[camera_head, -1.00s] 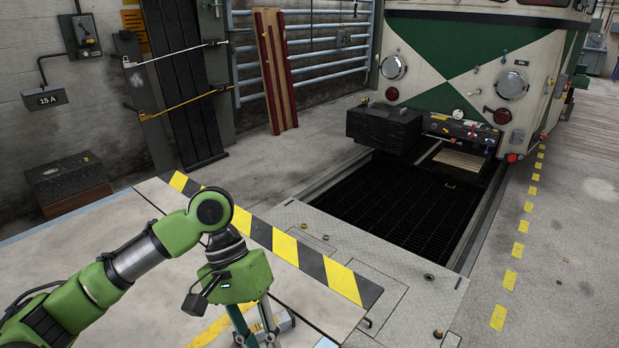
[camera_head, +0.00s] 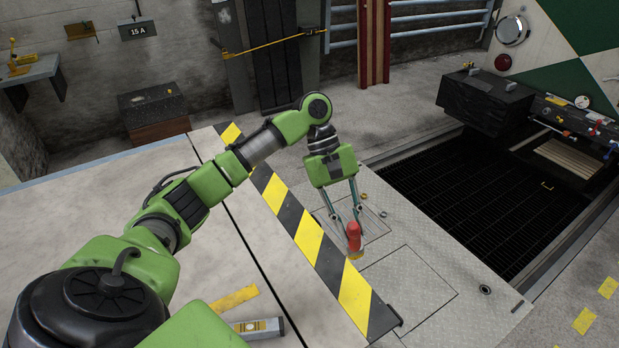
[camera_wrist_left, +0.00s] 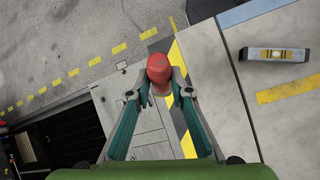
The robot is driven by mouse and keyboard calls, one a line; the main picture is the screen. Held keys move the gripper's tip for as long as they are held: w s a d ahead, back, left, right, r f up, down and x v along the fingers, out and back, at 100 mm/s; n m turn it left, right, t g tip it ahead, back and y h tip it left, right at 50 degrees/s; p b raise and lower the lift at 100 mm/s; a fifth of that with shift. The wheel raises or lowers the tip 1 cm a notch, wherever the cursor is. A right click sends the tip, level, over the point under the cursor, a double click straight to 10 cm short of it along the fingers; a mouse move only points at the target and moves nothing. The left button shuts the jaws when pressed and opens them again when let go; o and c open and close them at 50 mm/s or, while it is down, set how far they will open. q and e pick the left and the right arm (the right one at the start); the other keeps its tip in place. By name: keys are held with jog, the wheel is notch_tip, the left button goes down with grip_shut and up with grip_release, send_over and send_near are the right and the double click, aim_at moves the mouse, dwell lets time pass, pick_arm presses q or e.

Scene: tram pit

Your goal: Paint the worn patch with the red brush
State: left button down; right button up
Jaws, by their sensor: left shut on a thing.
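My left gripper (camera_head: 346,218) is shut on the red brush (camera_head: 353,237), just past the striped edge of the pale table. The brush hangs below the fingertips, with a small tan end at its bottom in the head view. In the left wrist view the rounded red brush (camera_wrist_left: 159,68) sits between the left gripper's fingertips (camera_wrist_left: 160,92). I cannot tell which mark is the worn patch. A flat yellow strip (camera_head: 234,298) with uneven edges lies on the table and also shows in the left wrist view (camera_wrist_left: 288,90). My right gripper is not in view.
A spirit level (camera_head: 259,328) lies near the yellow strip. Yellow and black hazard stripes (camera_head: 296,225) run along the table edge. Beyond are metal floor plates (camera_head: 410,290) and a dark pit grating (camera_head: 480,200). A black block (camera_head: 486,100) stands by the tram.

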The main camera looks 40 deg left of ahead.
pick_arm(q)
jog(key=w+a+f+n+t+h+p, duration=0.1)
jog(key=w+a+f+n+t+p, duration=0.15)
jog(key=a+n, duration=0.55)
jog(key=w+a+f+n+t+h+p, duration=0.1)
jog(key=w+a+f+n+t+p, duration=0.25)
jog(key=a, duration=0.65)
jog(key=shift+n+g, duration=0.3)
jog(key=shift+n, duration=0.55)
jog(key=f+b, duration=0.2)
jog(key=b, duration=0.2)
jog(key=w+f+b, duration=0.1)
jog(key=f+b, duration=0.1)
jog(key=b, duration=0.3)
jog(key=shift+b, duration=0.3)
jog(key=c, duration=2.8)
grip_release()
jog(key=shift+r+p, duration=0.25)
jog(key=shift+p, duration=0.05)
grip_shut()
jog(key=shift+f, duration=0.15)
jog(key=shift+f+b, duration=0.3)
jog(key=shift+f, duration=0.55)
